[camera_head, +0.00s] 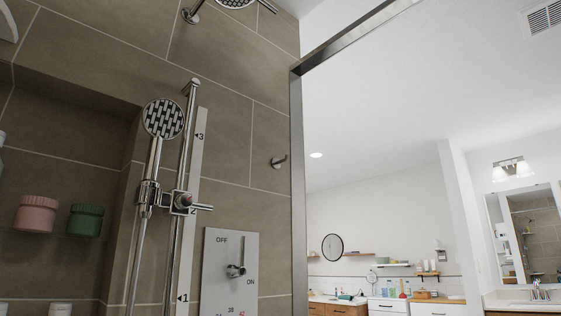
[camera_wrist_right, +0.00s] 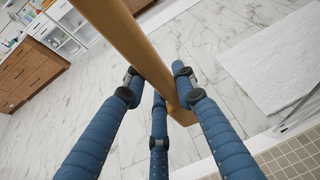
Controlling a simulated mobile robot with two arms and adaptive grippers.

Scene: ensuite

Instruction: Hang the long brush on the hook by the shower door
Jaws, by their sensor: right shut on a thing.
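The long brush (camera_wrist_right: 135,47) shows in the right wrist view as a long tan wooden piece running diagonally from the top left to the middle. Its bristles are not visible and its upper part leaves the picture. My right gripper (camera_wrist_right: 160,88), with blue padded fingers, is shut on the brush. The hook (camera_head: 278,162) is a small metal peg on the brown tiled wall in the head view, left of the metal shower door frame (camera_head: 297,170). Nothing hangs on it. Neither gripper shows in the head view.
The hand shower (camera_head: 163,118) and its rail stand left of the hook. A control panel (camera_head: 230,270) is below it. Pink (camera_head: 36,214) and green jars (camera_head: 85,220) sit in a niche. The wrist view shows a white mat (camera_wrist_right: 275,65) on marble floor (camera_wrist_right: 55,130).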

